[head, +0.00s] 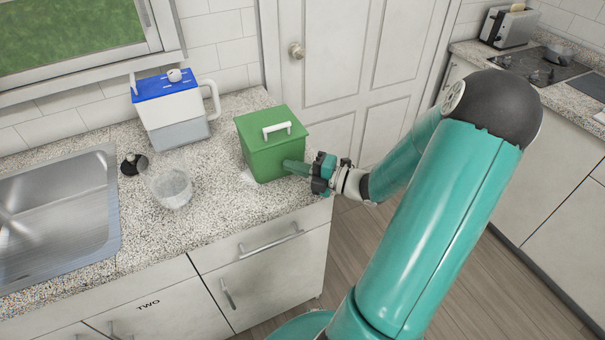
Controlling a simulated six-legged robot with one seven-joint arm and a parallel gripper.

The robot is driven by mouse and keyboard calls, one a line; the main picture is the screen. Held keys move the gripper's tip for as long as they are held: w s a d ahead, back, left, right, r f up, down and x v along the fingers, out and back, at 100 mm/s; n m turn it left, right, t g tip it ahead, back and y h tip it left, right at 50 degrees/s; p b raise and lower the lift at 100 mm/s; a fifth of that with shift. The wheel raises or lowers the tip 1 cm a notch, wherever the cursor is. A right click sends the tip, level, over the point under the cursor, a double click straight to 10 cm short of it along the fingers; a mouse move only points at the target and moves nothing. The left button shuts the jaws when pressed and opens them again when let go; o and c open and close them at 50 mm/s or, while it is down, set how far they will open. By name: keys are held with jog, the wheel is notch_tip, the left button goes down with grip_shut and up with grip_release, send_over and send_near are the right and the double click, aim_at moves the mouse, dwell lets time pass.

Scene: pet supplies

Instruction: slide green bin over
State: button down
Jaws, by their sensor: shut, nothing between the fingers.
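The green bin (271,160) is a lidded box with a white handle on top. It stands upright on the speckled counter (225,220), close to the counter's right end. My gripper (290,166) is shut and empty. Its fingertips are at the lower right side of the bin, low over the counter, and appear to touch the bin's wall. The exact contact is too small to be sure of.
Left of the bin stand a clear glass container (171,188), a small dark object (133,163) and a blue-and-white jug (172,108). A steel sink (60,215) lies farther left. The counter's right edge drops to the floor (400,240).

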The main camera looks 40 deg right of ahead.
jog(key=shift+w, duration=0.1)
jog(key=w+d, duration=0.2)
jog(key=w, duration=0.4)
jog(key=w+d, duration=0.2)
jog(key=w, duration=0.4)
jog(key=w+d, duration=0.1)
jog(key=w, duration=0.5)
jog(key=shift+w+d, duration=0.1)
jog(key=shift+d, duration=0.3)
